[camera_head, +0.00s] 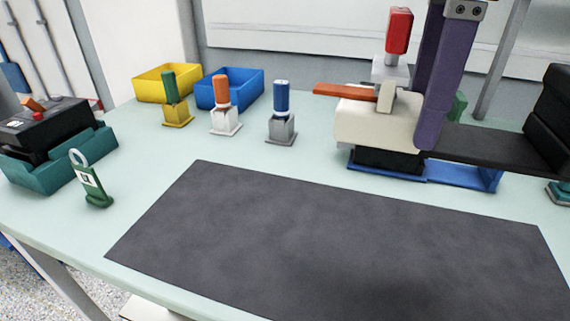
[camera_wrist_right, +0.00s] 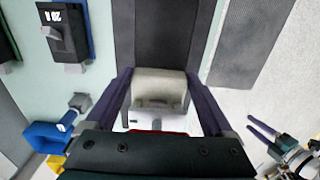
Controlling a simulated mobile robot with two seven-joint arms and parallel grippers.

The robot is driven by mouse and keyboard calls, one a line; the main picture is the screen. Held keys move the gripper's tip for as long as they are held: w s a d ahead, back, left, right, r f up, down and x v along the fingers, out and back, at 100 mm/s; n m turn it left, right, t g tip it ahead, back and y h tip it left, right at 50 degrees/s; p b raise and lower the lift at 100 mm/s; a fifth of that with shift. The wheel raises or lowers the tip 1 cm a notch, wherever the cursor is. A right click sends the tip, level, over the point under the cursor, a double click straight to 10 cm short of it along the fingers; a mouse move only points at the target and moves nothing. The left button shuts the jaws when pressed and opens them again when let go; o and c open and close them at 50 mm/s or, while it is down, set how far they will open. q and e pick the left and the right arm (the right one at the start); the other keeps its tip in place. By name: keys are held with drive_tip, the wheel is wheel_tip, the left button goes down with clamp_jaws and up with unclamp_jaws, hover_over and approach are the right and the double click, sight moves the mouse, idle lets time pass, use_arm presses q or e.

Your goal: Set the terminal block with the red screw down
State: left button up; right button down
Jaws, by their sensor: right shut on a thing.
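The terminal block (camera_head: 389,70) is pale grey with a red screw (camera_head: 399,30) upright on top. It shows just left of my right gripper (camera_head: 431,140), above a cream body with an orange lever; I cannot tell if these are joined. In the right wrist view, my right gripper (camera_wrist_right: 158,88) has its fingers against both sides of a pale block, and a red strip (camera_wrist_right: 156,132) shows at the palm edge. The gripper is shut on it; the far finger is mostly hidden. My left gripper (camera_wrist_right: 251,125) shows only at the lower right of the wrist view, fingers apart and empty.
A dark mat (camera_head: 330,245) lies clear in front. Blocks with green (camera_head: 170,88), orange (camera_head: 222,90) and blue (camera_head: 282,97) screws stand at the back left, near yellow (camera_head: 150,88) and blue (camera_head: 245,98) bins. A blue tray (camera_head: 465,178) lies below the cream body.

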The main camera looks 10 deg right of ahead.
drive_tip(key=f+b, duration=0.1)
drive_tip(key=f, duration=0.5)
drive_tip(key=f+b, duration=0.1)
drive_tip(key=f, duration=0.6)
drive_tip(key=shift+s+d+f, duration=0.1)
drive_tip(key=shift+s+d, duration=0.1)
drive_tip(key=shift+w+a+f+b, duration=0.1)
drive_tip(key=shift+f+b, duration=0.45)
drive_tip(key=shift+f, duration=2)
drive_tip(key=shift+f, duration=0.15)
unclamp_jaws()
drive_tip(key=shift+r, duration=0.4)
wheel_tip(320, 180, up, 12)
drive_tip(key=p, duration=0.2)
drive_tip(key=shift+f, duration=0.25)
